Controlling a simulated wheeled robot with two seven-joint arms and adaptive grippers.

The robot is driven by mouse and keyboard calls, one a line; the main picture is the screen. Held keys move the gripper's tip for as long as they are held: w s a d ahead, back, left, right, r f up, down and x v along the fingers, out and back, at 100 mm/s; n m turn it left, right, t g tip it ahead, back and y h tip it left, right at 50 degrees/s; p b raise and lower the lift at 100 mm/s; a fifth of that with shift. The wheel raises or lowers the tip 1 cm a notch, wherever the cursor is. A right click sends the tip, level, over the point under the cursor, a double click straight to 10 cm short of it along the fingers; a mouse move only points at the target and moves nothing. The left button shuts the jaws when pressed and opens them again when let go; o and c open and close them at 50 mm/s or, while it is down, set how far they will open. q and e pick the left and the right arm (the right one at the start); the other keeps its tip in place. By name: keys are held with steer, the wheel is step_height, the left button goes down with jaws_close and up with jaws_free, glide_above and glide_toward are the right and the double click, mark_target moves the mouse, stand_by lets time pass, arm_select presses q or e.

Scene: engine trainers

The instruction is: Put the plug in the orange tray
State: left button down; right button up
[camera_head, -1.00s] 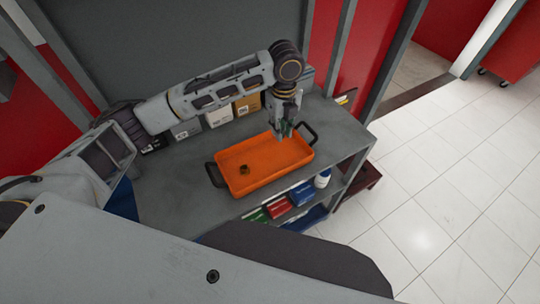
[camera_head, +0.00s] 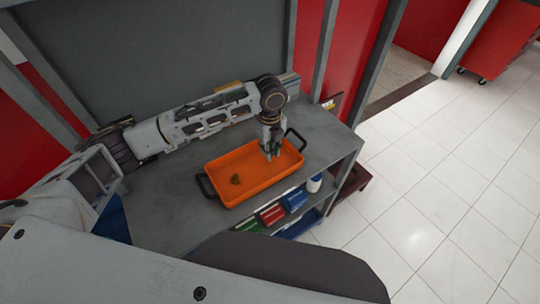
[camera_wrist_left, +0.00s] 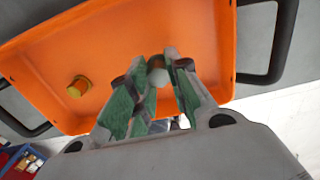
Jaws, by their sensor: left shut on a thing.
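The orange tray (camera_head: 213,170) lies on the grey bench, with a black handle at each end. My left gripper (camera_head: 271,155) points down over its right part. In the left wrist view, the gripper (camera_wrist_left: 160,72) is shut on a small pale rounded thing (camera_wrist_left: 158,78), likely the plug; the fingers hide most of it. I cannot tell whether it touches the tray floor. A small brass-coloured piece (camera_head: 235,180) stands in the left part of the tray, and it also shows in the left wrist view (camera_wrist_left: 78,87). My right gripper is not in view.
The grey bench (camera_head: 325,140) has free room right of the tray. A lower shelf holds red (camera_head: 272,213) and blue (camera_head: 295,199) boxes and a white bottle (camera_head: 314,183). A grey panel stands behind the bench. Tiled floor is clear at right.

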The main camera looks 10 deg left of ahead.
arm_select(q)
steer(key=shift+f, duration=1.85)
steer(key=shift+f, duration=0.1)
steer(key=c, duration=1.3)
jaws_free()
steer(key=shift+c, duration=0.2)
steer(key=shift+r+b, duration=0.35)
steer(key=shift+r, duration=5.75)
